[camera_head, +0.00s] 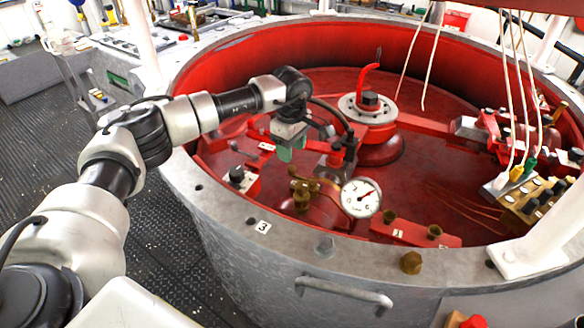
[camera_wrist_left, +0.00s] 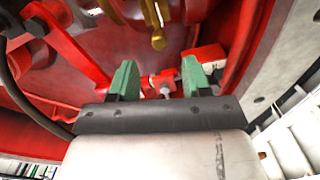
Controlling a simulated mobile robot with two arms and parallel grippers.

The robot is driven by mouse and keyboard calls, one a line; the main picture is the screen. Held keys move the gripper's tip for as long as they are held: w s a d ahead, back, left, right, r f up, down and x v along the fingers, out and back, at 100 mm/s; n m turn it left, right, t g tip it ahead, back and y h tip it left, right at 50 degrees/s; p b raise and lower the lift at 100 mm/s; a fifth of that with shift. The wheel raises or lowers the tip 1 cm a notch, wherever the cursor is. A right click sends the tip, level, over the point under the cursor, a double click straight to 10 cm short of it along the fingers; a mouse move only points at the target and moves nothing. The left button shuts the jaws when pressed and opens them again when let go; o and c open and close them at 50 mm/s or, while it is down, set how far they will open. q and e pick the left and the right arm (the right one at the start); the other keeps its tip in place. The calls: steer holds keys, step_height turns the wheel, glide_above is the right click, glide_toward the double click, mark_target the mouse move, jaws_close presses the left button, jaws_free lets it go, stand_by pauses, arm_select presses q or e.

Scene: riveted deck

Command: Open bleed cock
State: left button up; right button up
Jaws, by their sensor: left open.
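A brass cock (camera_head: 302,196) with a short lever sits on the red floor inside the round drum, just left of the white dial gauge (camera_head: 361,197). A brass part, which looks like the same cock, shows at the top of the left wrist view (camera_wrist_left: 157,30), beyond the fingertips. My left gripper (camera_head: 289,150) has green fingers and hangs above and behind the cock, apart from it. In the left wrist view its two fingers (camera_wrist_left: 160,78) are spread wide with nothing held between them. My right gripper is in neither view.
The drum's grey rim (camera_head: 215,215) curves below my left arm. A red arched pipe (camera_head: 367,75) stands behind the gauge. A red block with brass fittings (camera_head: 415,233) lies right of the gauge. White cables (camera_head: 512,90) hang at the right.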

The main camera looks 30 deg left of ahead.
mark_target(291, 167)
arm_select(q)
step_height(291, 167, down, 7)
steer(key=shift+f, duration=0.1)
stand_by(0.3)
jaws_close()
